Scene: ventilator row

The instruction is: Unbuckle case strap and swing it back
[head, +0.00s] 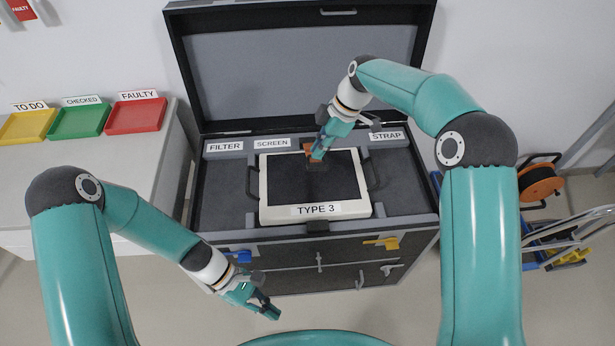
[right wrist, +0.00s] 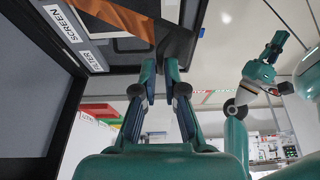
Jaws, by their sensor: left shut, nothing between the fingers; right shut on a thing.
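The grey case (head: 218,185) stands open with its lid (head: 305,70) up. The TYPE 3 unit (head: 275,212), white-framed with a dark screen, lies inside it. The fingers hide part of the strap, and I cannot tell the buckle's state. My left gripper (head: 272,309) is shut and empty in front of the case.
Yellow, green and red (head: 137,116) trays stand on the left counter. A cable reel (head: 540,184) and a trolley are at right.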

